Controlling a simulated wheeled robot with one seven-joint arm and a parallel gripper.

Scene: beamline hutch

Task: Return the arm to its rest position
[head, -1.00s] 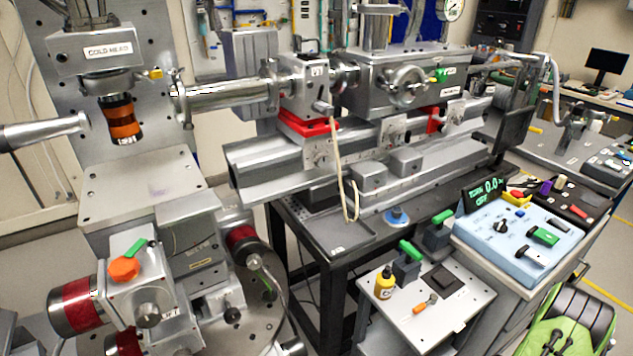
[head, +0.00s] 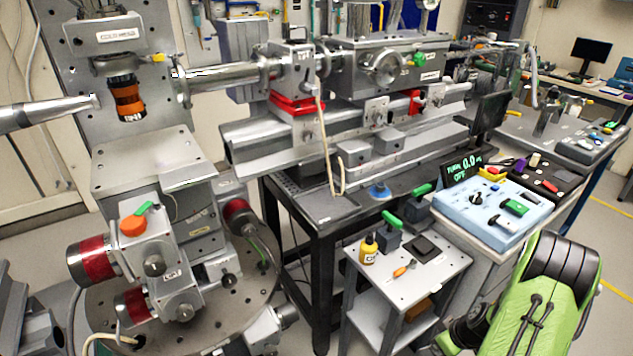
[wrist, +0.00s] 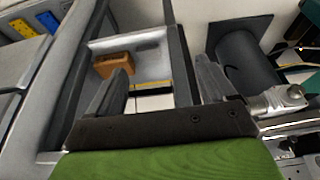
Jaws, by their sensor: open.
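My gripper (wrist: 162,66) shows in the wrist view with its two dark fingers spread apart and nothing between them. My green arm (head: 545,300) with its black ribbed section is at the lower right of the head view, in front of the control bench. The fingers are not clearly seen in the head view. In the wrist view a brown block (wrist: 115,65) lies on a pale shelf beyond the left finger, apart from it.
A small grey cart (head: 400,275) carries a yellow bottle (head: 369,248), an orange-handled tool (head: 403,269) and green-handled blocks. A blue control box (head: 490,212) stands beside my arm. The beamline bench (head: 330,205) is behind. Floor shows at the right.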

